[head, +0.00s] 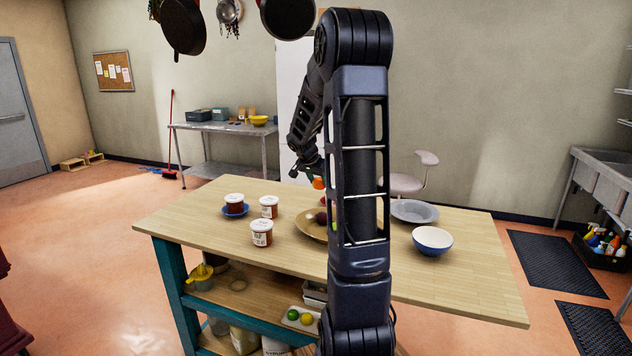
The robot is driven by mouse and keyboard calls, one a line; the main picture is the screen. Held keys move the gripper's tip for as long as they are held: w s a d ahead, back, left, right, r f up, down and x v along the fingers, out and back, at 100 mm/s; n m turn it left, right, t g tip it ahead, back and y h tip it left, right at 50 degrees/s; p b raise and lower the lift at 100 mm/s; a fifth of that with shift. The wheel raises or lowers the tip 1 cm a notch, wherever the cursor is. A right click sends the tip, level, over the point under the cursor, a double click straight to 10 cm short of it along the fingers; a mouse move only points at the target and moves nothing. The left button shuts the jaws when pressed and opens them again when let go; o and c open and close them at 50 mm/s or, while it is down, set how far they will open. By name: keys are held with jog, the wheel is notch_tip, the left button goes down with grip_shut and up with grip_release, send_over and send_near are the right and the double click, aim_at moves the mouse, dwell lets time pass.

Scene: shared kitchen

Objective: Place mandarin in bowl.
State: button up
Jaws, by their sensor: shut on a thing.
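My gripper (308,173) is above the far part of the wooden table, shut on an orange mandarin (318,183) that it holds in the air. My arm partly hides the area just right of it. A white-and-blue bowl (432,240) stands upright on the table to the right of my arm. Its inside looks empty. A tan plate or shallow dish (311,226) with dark and green fruit lies below the mandarin, half hidden behind my arm.
A grey-blue dish (414,211) lies behind the bowl. Several labelled jars (262,233) stand at the left, one on a blue saucer (236,211). The right end of the wooden table (475,275) is clear. Pans (182,27) hang overhead.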

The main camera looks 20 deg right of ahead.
aim_at(431, 232)
jog(key=s+d+f+m+g+y, duration=0.1)
jog(key=s+d+f+m+g, duration=0.25)
jog(key=s+d+m, duration=0.85)
jog(key=s+d+f+m+g+y, duration=0.15)
jog(key=s+d+m+g, duration=0.4)
jog(key=s+d, duration=1.3)
jog(key=shift+t+h, duration=0.4)
jog(key=shift+h, duration=0.05)
jog(key=shift+w+d+f, duration=0.35)
jog(key=shift+w+f, duration=0.05)
jog(key=shift+f, duration=1.4)
jog(key=shift+w+d+f, duration=0.35)
jog(key=shift+f, duration=1.4)
jog(key=shift+w+d+f, duration=0.35)
jog(key=shift+w+f, duration=0.05)
jog(key=shift+f, duration=1.4)
jog(key=o, duration=1)
jog(key=shift+o, duration=0.2)
notch_tip(431, 232, up, 7)
